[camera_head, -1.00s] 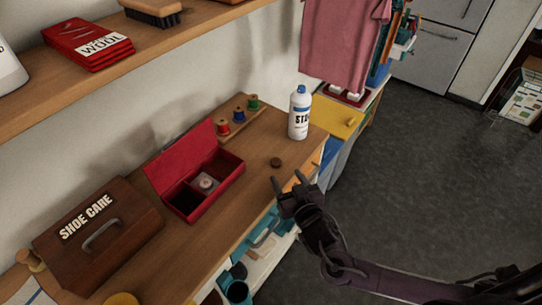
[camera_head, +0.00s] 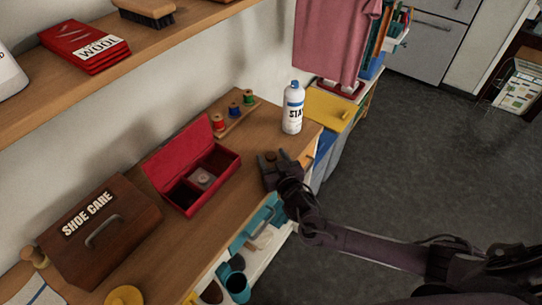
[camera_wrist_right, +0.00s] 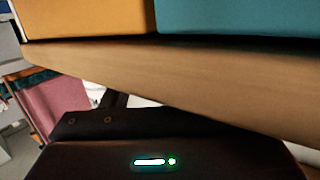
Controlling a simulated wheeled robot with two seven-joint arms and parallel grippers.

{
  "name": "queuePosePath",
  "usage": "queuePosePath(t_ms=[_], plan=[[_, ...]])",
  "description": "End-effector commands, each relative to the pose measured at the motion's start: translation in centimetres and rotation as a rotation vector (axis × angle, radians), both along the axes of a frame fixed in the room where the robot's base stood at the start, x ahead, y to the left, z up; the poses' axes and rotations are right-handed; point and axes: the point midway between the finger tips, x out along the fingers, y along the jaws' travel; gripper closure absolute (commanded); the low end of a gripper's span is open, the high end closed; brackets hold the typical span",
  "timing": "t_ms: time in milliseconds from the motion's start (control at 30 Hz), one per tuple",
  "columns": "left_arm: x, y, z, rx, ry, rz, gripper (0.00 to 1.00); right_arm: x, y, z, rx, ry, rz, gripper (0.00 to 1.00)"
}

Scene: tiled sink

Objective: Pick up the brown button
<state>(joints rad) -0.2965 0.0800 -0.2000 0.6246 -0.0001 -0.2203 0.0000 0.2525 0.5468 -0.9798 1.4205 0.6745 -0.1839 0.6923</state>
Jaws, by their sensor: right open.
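The brown button (camera_head: 270,156) is a small dark disc on the wooden counter near its front edge. In the head view my right gripper (camera_head: 273,158) is open, with its two fingertips around the button, one to each side. Whether the fingers touch the button cannot be told. In the right wrist view the gripper's dark body (camera_wrist_right: 165,130) is seen close beside the counter's edge, and the button does not show there. My left gripper is not in view.
An open red box (camera_head: 213,180) with compartments stands left of the gripper. A brown shoe care box (camera_head: 130,215) is at left. The counter edge (camera_wrist_right: 150,75) passes close to the wrist.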

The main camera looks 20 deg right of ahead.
Motion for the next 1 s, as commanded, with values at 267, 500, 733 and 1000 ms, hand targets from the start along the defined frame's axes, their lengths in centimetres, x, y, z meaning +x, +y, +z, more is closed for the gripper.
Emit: queuePosePath(t_ms=[267, 500, 733, 1000], plan=[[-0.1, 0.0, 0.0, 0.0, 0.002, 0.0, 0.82, 0.0, 0.0, 0.0, -0.001, 0.001, 0.0, 0.78], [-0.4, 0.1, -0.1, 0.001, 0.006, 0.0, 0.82, 0.0, 0.0, 0.0, -0.001, 0.0, 0.0, 0.92], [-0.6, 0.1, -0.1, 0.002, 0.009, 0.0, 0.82, 0.0, 0.0, 0.2, 0.0, 0.0, 0.0, 0.92], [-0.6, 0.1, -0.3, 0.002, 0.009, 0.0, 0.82, -0.1, 0.0, 3.4, 0.0, -0.003, 0.001, 0.92]])
